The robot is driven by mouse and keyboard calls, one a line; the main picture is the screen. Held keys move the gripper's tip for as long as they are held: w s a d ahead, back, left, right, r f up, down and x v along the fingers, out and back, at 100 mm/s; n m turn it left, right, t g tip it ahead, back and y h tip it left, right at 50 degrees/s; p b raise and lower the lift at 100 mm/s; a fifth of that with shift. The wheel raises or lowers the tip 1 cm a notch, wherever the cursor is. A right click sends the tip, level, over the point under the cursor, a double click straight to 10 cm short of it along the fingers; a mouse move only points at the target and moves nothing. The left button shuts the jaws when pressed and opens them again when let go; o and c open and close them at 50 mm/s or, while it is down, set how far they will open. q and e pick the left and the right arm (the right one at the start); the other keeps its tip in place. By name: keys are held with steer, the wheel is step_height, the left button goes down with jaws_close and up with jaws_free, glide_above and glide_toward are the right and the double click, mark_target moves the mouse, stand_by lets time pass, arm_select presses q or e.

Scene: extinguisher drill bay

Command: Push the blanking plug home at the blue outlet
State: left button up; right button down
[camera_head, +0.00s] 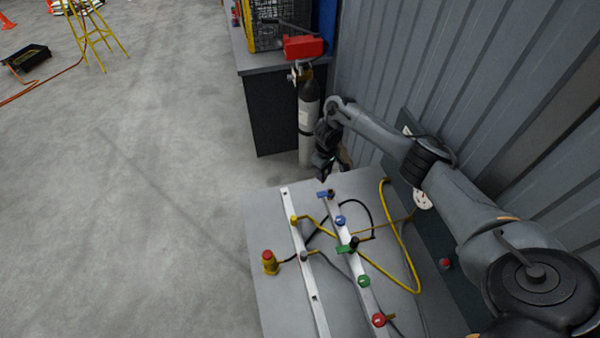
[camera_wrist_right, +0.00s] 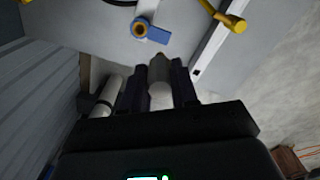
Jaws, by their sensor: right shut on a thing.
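The blue outlet (camera_head: 324,194) sits near the far end of the right white rail on the bench, with a flat blue lever. In the wrist view the blue outlet (camera_wrist_right: 140,30) shows a blue ring around a brass-coloured mouth, its lever pointing right. My right gripper (camera_head: 322,174) hangs just beyond it, over the bench's far edge. In the wrist view the right gripper (camera_wrist_right: 160,85) is shut on the pale grey blanking plug (camera_wrist_right: 160,70), whose darker tip points towards the outlet side. Plug and outlet are apart. In the head view the plug cannot be made out. My left gripper is not in view.
A second white rail (camera_head: 303,260) runs left of the first. A grey cylinder (camera_head: 308,120) stands beyond; a corrugated wall is right.

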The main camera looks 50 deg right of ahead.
steer(key=s+d+f+b, duration=0.2)
steer(key=d+f+b, duration=0.1)
steer(key=f+b, duration=0.2)
steer(key=shift+s+m, duration=0.15)
steer(key=shift+m, duration=0.15)
stand_by(0.4)
steer(key=shift+d+f, duration=0.1)
steer(key=shift+f, duration=0.1)
steer(key=shift+f, duration=0.15)
stand_by(0.4)
steer(key=shift+p, duration=0.6)
stand_by(0.7)
steer(key=shift+f, duration=0.3)
